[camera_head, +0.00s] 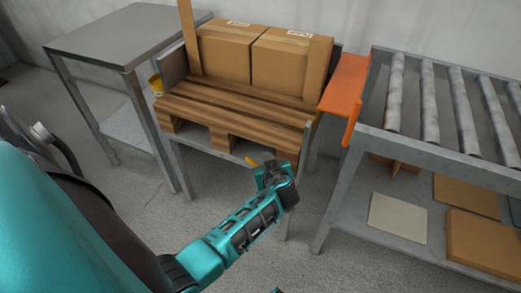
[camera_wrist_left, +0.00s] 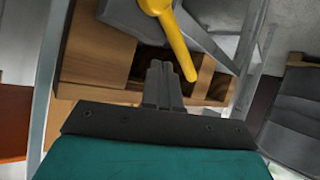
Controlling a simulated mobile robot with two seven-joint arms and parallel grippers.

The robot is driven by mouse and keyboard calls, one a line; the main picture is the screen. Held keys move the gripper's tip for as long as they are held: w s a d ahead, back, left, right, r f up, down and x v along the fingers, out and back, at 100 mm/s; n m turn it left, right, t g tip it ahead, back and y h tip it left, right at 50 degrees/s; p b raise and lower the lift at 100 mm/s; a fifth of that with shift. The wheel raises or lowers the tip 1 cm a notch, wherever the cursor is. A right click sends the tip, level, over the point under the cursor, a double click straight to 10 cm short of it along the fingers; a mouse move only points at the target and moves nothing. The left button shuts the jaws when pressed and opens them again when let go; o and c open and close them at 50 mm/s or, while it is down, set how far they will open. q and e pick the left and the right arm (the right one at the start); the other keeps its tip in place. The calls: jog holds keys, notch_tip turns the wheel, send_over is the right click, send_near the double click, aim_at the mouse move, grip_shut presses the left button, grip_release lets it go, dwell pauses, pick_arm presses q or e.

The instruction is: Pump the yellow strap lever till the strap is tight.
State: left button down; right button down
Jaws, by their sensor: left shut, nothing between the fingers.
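The yellow lever (camera_wrist_left: 174,38) shows large in the left wrist view, with a rounded head at the top edge and its arm slanting down to the right. In the head view only a small piece of the yellow lever (camera_head: 252,162) shows beside my wrist, below the front of the pallet. My left gripper (camera_wrist_left: 161,66) is shut and empty. Its fingertips are just left of the lever's arm in the wrist view; I cannot tell whether they touch it. In the head view the wrist hides the fingers. I cannot make out the strap. My right gripper is not in view.
Two cardboard boxes (camera_head: 224,55) stand on a wooden pallet (camera_head: 235,108) on a metal stand. An orange plate (camera_head: 345,82) links it to a roller conveyor (camera_head: 450,140) at right. A grey table (camera_head: 122,35) stands at left, near a yellow round item (camera_head: 156,85).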

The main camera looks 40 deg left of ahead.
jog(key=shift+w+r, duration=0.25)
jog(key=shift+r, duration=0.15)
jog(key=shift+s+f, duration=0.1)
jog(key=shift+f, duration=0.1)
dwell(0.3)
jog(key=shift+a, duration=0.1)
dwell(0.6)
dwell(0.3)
pick_arm(q)
jog(key=shift+a+f+b, duration=0.25)
jog(key=shift+f+b, duration=0.1)
jog(key=shift+b, duration=0.1)
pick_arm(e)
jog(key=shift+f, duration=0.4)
